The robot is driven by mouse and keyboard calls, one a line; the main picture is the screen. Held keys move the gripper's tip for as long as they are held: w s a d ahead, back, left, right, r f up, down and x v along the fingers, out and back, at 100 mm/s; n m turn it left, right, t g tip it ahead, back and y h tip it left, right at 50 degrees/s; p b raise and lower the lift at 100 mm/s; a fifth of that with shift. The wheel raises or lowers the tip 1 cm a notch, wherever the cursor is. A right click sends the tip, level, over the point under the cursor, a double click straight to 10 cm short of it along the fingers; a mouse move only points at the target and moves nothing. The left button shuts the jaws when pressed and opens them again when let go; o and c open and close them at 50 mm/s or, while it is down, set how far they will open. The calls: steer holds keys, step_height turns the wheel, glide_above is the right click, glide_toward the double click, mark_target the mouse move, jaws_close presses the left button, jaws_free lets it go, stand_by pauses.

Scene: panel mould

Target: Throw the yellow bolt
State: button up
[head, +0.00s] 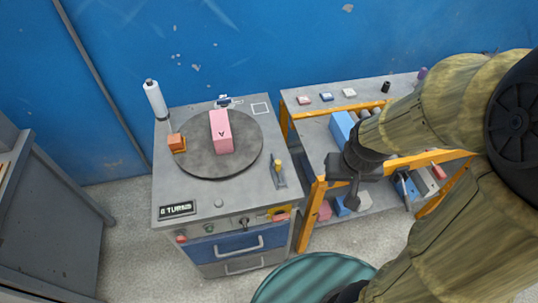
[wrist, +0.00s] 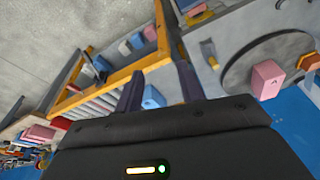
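The yellow bolt (head: 278,168) is a small yellow-topped knob on a grey plate at the right edge of the grey cabinet top. It also shows in the wrist view (wrist: 209,50), beyond my right-hand finger. My gripper (head: 352,192) hangs to the right of the bolt, over the orange-framed rack, clear of it. In the wrist view my gripper's two fingers (wrist: 158,82) stand apart with nothing held between them. The bolt's exact position along its plate is too small to tell.
The cabinet top holds a round dark turntable (head: 190,163) with a pink block (head: 221,132) and an orange block (head: 177,143). A white bottle (head: 156,100) stands behind. The orange-framed rack (head: 308,215) is at right. A green round drum (head: 300,280) stands in front.

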stand_by(0.3)
steer(key=w+a+f+m+g+y+b, duration=0.2)
steer(key=w+f+m+g+y+b, duration=0.2)
steer(key=f+m+g+y+b, duration=0.7)
steer(key=w+d+f+m+t+y+b, duration=0.1)
steer(key=w+f+m+t+y, duration=0.1)
steer(key=w+f+t, duration=0.1)
steer(key=w+d+f+m+t+y+b, duration=0.1)
steer(key=w+f+m+t+y+b, duration=0.1)
steer(key=w, duration=0.3)
steer(key=w+d+f+m+t+y+b, duration=0.1)
steer(key=w+f+m+t+y, duration=0.1)
steer(key=w+f+m+t, duration=0.1)
steer(key=shift+w+d+f+m+t+b, duration=0.3)
steer(key=shift+w+f+m+t, duration=0.25)
steer(key=shift+t, duration=0.45)
steer(key=shift+w+d+r+t+y, duration=0.15)
steer(key=shift+w+d+t+y, duration=0.15)
steer(key=shift+w+d+y, duration=0.1)
steer(key=shift+a, duration=0.1)
